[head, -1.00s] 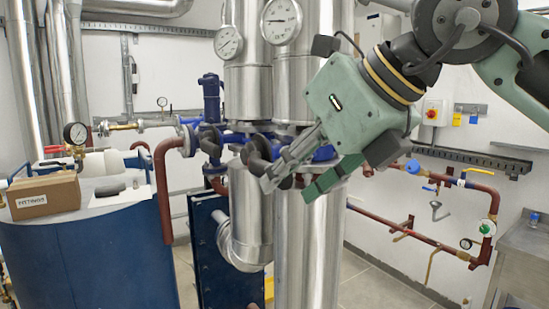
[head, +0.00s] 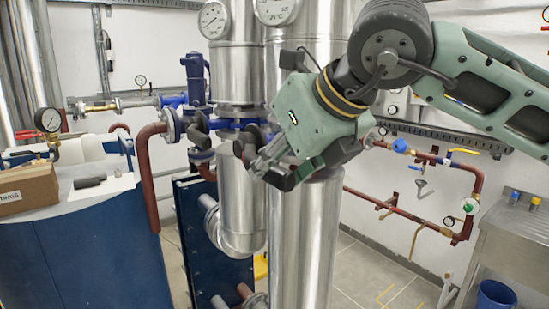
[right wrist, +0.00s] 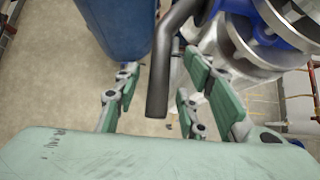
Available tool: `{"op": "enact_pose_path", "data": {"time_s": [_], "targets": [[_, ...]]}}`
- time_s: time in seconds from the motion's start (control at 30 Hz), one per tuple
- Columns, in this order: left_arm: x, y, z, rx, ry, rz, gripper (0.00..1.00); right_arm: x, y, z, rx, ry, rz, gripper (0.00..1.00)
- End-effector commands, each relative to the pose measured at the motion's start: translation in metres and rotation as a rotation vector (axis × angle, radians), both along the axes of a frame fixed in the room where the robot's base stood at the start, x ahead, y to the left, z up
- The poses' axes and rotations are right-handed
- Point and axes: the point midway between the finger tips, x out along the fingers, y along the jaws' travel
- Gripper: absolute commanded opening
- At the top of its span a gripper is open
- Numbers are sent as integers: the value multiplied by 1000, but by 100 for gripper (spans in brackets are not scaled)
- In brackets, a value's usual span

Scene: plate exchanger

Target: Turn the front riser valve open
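The front riser valve shows in the right wrist view as a dark grey lever handle (right wrist: 165,75) running from a blue valve body (right wrist: 283,25) between silver flanges. My right gripper (right wrist: 158,105) is open, with its green-padded fingers on either side of the handle and gaps visible between. In the head view my right gripper (head: 272,172) is in front of the silver risers, level with the blue valve pipework (head: 228,124). Its fingers and palm partly hide the valve there, and contact with the handle cannot be told. My left gripper is out of view.
The silver risers (head: 303,235) stand close by my right gripper. A blue cabinet (head: 95,250) with a cardboard box (head: 28,186) on it stands at the left. Red pipes (head: 410,218) run along the right wall, beside a metal sink unit (head: 507,236). Floor shows between.

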Motion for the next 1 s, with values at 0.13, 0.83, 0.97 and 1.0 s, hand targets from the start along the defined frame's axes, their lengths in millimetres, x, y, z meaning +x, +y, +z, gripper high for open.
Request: {"op": "enact_pose_path", "data": {"time_s": [0.13,0.83,0.97,1.0], "targets": [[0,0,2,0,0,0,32,3,3,-5,0,0,0,38],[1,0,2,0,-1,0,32,3,2,-5,1,-1,0,0],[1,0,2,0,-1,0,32,3,2,-4,1,-1,0,0],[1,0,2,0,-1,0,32,3,2,-4,1,-1,0,0]]}}
